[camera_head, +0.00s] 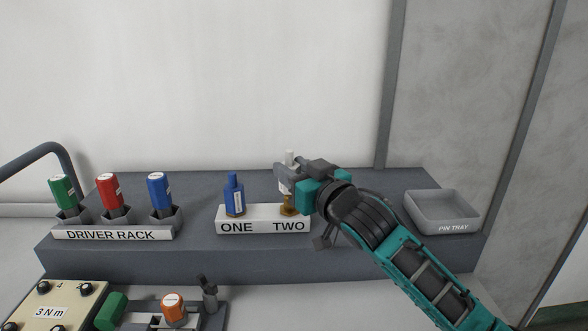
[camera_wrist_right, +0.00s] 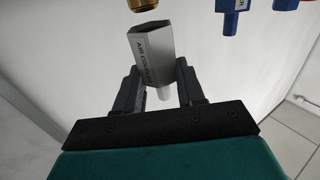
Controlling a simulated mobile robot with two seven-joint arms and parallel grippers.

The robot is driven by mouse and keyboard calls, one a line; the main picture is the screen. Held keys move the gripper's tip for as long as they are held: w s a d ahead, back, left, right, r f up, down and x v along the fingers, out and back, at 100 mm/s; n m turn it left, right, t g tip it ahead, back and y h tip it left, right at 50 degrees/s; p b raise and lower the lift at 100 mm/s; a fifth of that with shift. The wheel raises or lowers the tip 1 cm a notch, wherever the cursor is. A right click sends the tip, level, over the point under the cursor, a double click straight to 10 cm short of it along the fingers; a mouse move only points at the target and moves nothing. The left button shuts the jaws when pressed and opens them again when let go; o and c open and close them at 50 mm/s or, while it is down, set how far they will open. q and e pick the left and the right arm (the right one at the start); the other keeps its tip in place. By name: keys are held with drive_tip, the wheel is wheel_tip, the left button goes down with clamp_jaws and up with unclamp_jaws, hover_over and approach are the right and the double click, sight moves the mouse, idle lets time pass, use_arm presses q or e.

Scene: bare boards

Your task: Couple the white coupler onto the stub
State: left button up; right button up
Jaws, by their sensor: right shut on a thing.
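The white coupler (camera_wrist_right: 152,58), a pale faceted piece marked AIR COUPLER, sits between the fingers of my right gripper (camera_wrist_right: 158,80), which is shut on it. In the head view the coupler (camera_head: 290,156) shows partly behind the right gripper (camera_head: 284,172), above position TWO of the labelled block. The brass stub (camera_head: 288,210) stands at TWO below it. In the wrist view the stub's end (camera_wrist_right: 143,5) is just beyond the coupler's open end, with a small gap between them. My left gripper is not in view.
A blue coupler (camera_head: 234,196) stands at ONE on the white block (camera_head: 250,212). A driver rack (camera_head: 115,233) with green, red and blue drivers is at left. An empty pin tray (camera_head: 442,208) is at right. A torque box (camera_head: 55,305) lies at front left.

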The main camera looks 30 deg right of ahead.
drive_tip(key=shift+p, duration=0.3)
drive_tip(key=shift+f+b, duration=1.25)
drive_tip(key=shift+f, duration=0.95)
drive_tip(key=o, duration=1.2)
drive_tip(key=shift+c, duration=0.2)
drive_tip(key=shift+s, duration=0.35)
drive_tip(key=s+d, duration=0.1)
drive_tip(key=s, duration=1.1)
drive_tip(key=shift+s, duration=0.1)
